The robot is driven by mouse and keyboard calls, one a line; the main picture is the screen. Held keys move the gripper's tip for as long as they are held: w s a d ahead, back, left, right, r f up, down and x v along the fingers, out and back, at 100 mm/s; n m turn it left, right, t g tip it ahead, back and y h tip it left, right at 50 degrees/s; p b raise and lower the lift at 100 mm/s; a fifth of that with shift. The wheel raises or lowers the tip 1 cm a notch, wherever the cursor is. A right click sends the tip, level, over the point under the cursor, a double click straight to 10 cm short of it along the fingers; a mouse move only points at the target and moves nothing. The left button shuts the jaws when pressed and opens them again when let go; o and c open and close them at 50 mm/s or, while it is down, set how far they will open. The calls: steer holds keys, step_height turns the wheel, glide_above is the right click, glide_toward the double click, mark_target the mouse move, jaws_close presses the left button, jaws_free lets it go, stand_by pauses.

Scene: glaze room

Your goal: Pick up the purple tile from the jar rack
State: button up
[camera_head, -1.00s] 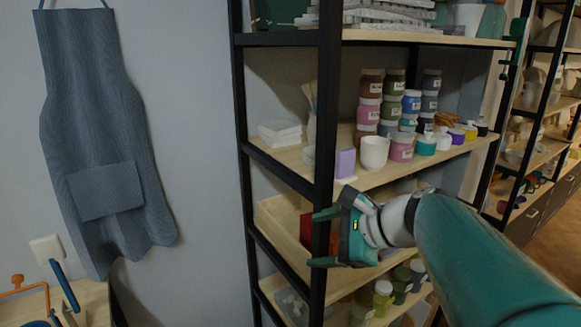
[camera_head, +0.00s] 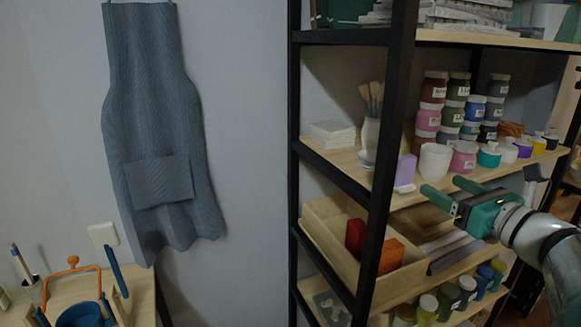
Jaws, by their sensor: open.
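The purple tile (camera_head: 405,170) stands upright near the front edge of the rack's jar shelf (camera_head: 432,186), just right of the black front post and left of a white cup. A small white piece is at its foot. My gripper (camera_head: 444,190) is in front of the rack, a little below and to the right of the tile. Its green fingers are apart and point left, with nothing visible between them. The gripper looks clear of the tile, though its exact distance in depth cannot be told.
The black rack post (camera_head: 388,150) stands close left of the tile. A white cup (camera_head: 435,160) and a pink jar (camera_head: 463,157) stand to its right. A wooden tray (camera_head: 330,215) holds red and orange blocks below.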

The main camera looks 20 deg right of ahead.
mark_target(408, 166)
steer(key=w, duration=0.6)
steer(key=shift+w+a, duration=0.2)
steer(key=shift+w, duration=0.15)
steer(key=shift+w+d, duration=0.2)
steer(key=shift+w, duration=2.5)
steer(key=c, duration=1.1)
